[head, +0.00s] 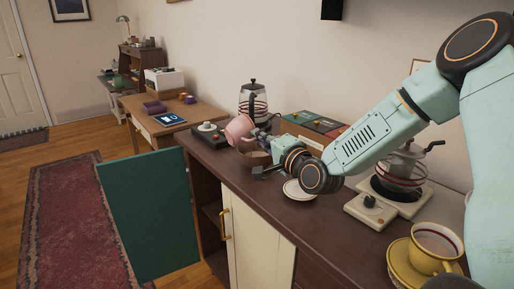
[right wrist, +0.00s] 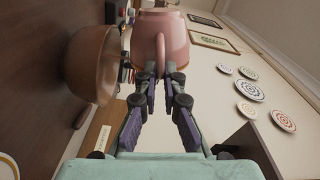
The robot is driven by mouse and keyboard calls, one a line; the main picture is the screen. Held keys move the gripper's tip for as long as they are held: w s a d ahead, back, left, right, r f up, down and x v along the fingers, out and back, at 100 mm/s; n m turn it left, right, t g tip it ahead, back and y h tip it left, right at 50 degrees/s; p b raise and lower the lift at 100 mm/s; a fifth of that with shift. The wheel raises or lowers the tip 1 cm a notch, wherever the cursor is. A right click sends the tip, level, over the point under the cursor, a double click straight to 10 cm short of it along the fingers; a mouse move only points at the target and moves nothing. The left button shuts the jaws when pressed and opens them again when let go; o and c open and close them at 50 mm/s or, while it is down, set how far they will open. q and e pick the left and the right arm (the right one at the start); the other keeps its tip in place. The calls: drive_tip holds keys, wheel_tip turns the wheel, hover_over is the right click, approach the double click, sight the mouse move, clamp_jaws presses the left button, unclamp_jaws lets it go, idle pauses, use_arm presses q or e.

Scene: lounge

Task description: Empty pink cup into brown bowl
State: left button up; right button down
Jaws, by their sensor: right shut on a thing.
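The pink cup (head: 239,130) is strongly tilted in the air above the dark counter in the head view. It also shows at the top of the right wrist view (right wrist: 168,30), with its handle towards my gripper. My right gripper (right wrist: 160,76) is shut on the cup's handle; in the head view the gripper (head: 266,146) is partly hidden. The brown bowl (head: 256,158) stands on the counter just below and beside the cup, partly covered by my gripper. It fills the left of the right wrist view (right wrist: 92,66). The cup's inside is not visible. My left gripper is not in view.
A white saucer (head: 299,190) lies in front of the bowl. A hot plate with a pot (head: 404,165) and a yellow cup (head: 437,246) stand to the right. A green cabinet door (head: 150,212) hangs open.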

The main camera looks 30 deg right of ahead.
drive_tip(key=shift+s+a+n, duration=0.1)
drive_tip(key=shift+a+n, duration=0.2)
drive_tip(key=shift+a, duration=0.05)
idle(0.8)
